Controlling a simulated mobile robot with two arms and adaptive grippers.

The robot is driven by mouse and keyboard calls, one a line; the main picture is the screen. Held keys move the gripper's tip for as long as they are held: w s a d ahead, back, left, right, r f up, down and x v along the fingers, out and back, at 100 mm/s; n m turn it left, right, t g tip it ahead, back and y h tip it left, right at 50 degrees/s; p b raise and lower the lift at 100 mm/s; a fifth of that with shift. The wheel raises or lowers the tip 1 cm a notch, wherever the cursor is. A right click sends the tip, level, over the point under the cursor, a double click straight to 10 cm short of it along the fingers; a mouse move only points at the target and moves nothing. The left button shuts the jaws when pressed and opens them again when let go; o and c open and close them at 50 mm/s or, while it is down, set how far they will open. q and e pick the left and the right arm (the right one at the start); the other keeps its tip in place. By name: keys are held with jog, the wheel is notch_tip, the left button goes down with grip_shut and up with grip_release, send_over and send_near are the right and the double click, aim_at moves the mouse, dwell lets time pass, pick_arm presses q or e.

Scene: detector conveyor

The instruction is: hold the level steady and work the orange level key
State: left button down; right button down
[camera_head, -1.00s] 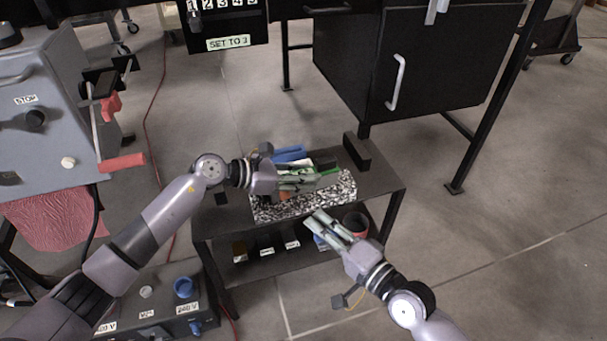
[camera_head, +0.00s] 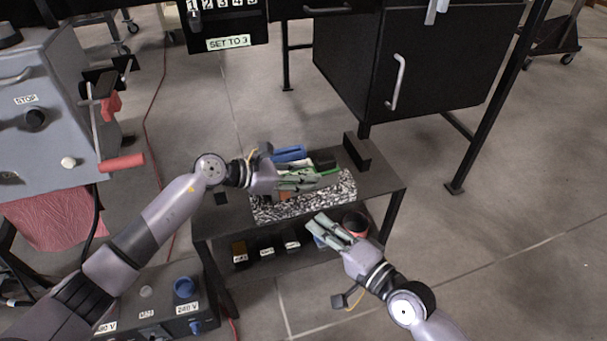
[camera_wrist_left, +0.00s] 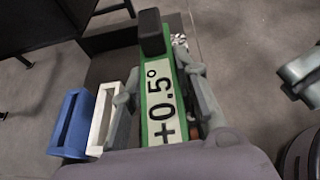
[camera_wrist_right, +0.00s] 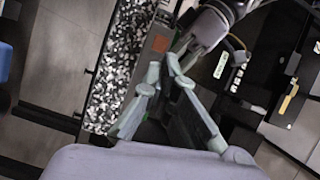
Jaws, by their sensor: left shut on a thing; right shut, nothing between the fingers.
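The green level (camera_wrist_left: 141,110), with a "+0.5°" label and a black end block, lies between the fingers of my left gripper (camera_wrist_left: 160,92). That gripper is shut on it above the speckled slab, and its fingers hide much of the level in the head view (camera_head: 331,172). My right gripper (camera_head: 317,223) is shut and empty, in front of the slab and apart from the orange square.
The black-and-white speckled slab (camera_head: 335,203) lies on a dark two-shelf cart (camera_head: 385,182). A blue holder (camera_head: 290,153) and a black block (camera_head: 357,151) stand behind the level. Labelled boxes and a red-rimmed cup (camera_head: 355,224) are on the lower shelf, close to my right gripper.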

aim_at(285, 195)
jog(key=shift+a, duration=0.1)
dwell(0.6)
jog(key=shift+s+a+r+m+g, duration=0.1)
jog(key=shift+s+a+m+g, duration=0.1)
jog(key=shift+s+a+g, duration=0.7)
jog(key=shift+s+a+m+g, duration=0.1)
jog(key=shift+s+m+g, duration=0.2)
jog(key=shift+g, duration=1.05)
jog(key=shift+s+a+r+m+g, duration=0.1)
jog(key=shift+s+a+g, duration=0.5)
jog(key=shift+g, duration=0.55)
jog(key=shift+d, duration=0.1)
jog(key=shift+w+a, duration=0.55)
jog(key=shift+w, duration=0.8)
jog(key=shift+w+a, duration=0.55)
jog(key=shift+w, duration=0.75)
jog(key=shift+w+a, duration=0.55)
jog(key=shift+w, duration=0.8)
jog(key=shift+w, duration=0.1)
jog(key=shift+w+a, duration=0.2)
jog(key=shift+w, duration=0.1)
